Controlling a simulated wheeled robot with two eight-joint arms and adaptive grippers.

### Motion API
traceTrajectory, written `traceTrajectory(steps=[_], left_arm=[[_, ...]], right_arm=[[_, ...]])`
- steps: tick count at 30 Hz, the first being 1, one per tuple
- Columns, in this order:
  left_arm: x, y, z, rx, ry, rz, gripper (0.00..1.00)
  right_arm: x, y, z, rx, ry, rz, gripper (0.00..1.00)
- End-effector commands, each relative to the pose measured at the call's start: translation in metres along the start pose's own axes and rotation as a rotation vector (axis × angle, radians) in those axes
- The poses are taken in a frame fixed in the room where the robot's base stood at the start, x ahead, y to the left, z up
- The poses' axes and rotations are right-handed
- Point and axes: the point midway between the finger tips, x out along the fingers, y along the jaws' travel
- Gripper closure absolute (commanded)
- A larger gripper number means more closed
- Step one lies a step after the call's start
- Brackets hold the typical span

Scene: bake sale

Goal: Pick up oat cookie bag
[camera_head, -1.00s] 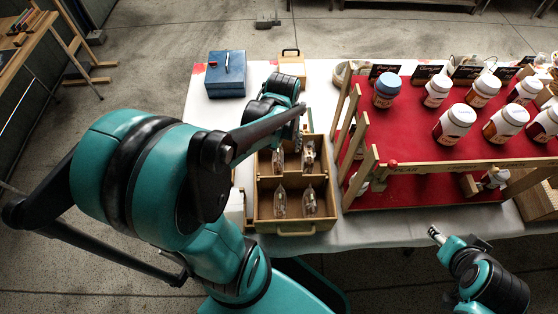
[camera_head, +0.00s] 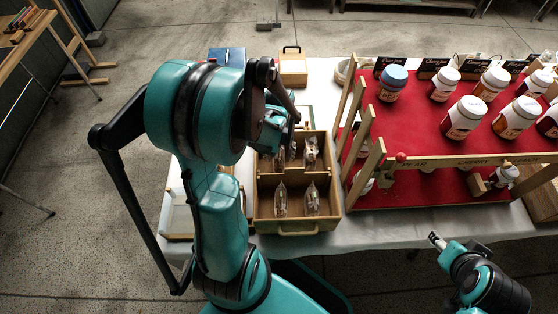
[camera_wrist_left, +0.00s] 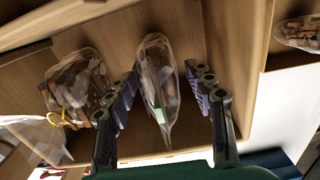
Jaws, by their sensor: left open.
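A wooden divided crate (camera_head: 297,227) on the table holds several clear cookie bags, with one bag (camera_head: 311,152) in the back right and two in the front compartment, a left one (camera_head: 281,198) and a right one (camera_head: 312,200). My left gripper (camera_head: 281,150) is over the back left part, partly hidden by its own arm. In the left wrist view the left gripper (camera_wrist_left: 162,80) is open, with a clear bag (camera_wrist_left: 156,90) between its fingers, not gripped. I cannot read which bag is oat. My right gripper (camera_head: 436,240) is by the table's front edge.
Another bag with a yellow tie (camera_wrist_left: 75,85) lies close to the left finger in the wrist view. A red stand with jars (camera_head: 440,150) and wooden rails is right of the crate. A small wooden box (camera_head: 292,70) stands behind it.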

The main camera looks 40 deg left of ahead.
Motion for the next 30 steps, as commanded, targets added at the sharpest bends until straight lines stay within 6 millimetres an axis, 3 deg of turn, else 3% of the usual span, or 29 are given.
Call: traceTrajectory(steps=[3, 7, 8, 20, 30], left_arm=[[-0.002, 0.000, 0.000, 0.000, 0.000, 0.000, 0.47], [-0.002, 0.000, 0.000, 0.000, 0.000, 0.000, 0.81], [-0.002, 0.000, 0.000, 0.000, 0.000, 0.000, 0.85], [-0.006, 0.000, 0.000, 0.001, 0.000, 0.000, 0.85], [-0.072, 0.000, 0.000, 0.001, 0.000, 0.000, 0.85]], right_arm=[[-0.001, 0.000, -0.001, 0.000, 0.000, 0.000, 0.47], [-0.001, 0.000, -0.001, 0.000, 0.000, 0.000, 0.47], [-0.001, 0.000, -0.001, 0.000, 0.000, 0.000, 0.47], [-0.003, 0.000, -0.002, 0.000, 0.000, 0.000, 0.47], [-0.030, 0.000, -0.021, 0.000, 0.000, 0.000, 0.47]])
